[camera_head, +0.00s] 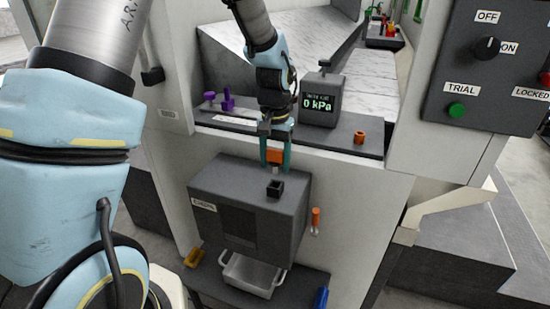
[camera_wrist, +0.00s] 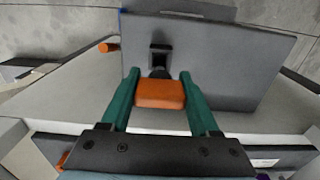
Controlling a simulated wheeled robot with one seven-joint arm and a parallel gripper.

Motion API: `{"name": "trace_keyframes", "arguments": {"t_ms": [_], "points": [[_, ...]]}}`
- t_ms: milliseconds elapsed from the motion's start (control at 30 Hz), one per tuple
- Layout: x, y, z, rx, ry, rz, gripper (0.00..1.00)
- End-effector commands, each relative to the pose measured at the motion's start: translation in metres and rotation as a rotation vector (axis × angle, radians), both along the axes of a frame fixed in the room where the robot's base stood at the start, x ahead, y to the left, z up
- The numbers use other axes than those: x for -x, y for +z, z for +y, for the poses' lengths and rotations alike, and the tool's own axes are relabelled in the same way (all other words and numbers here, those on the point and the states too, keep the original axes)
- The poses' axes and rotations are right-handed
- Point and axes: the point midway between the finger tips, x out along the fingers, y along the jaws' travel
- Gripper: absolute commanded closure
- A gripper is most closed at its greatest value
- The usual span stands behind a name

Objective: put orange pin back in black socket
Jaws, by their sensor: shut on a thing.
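My gripper (camera_head: 275,162) hangs in front of the ledge, above the dark grey box. Its teal fingers are shut on an orange block-shaped pin head (camera_head: 274,156), which also shows in the wrist view (camera_wrist: 160,94). A short dark part shows just beyond the orange head in the wrist view. The black square socket (camera_head: 275,187) stands on top of the grey box, just below the pin in the head view. In the wrist view the socket (camera_wrist: 160,53) lies just beyond the pin, roughly centred between the fingers. I cannot tell whether the pin touches it.
The dark grey box (camera_head: 248,231) has an orange handle (camera_head: 316,218) on its right side and a metal tray (camera_head: 249,273) below. A control panel (camera_head: 487,65) is at right.

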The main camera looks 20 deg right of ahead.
Motion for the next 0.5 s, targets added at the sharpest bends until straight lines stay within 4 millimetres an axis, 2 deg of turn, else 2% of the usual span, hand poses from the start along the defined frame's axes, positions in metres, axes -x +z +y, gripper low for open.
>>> {"name": "trace_keyframes", "arguments": {"t_ms": [33, 200, 500], "points": [[0.0, -0.009, 0.0, 0.0, 0.0, 0.0, 1.0], [0.0, -0.022, 0.0, 0.001, 0.0, -0.001, 1.0], [0.0, -0.027, 0.0, 0.001, 0.0, -0.001, 1.0]]}}
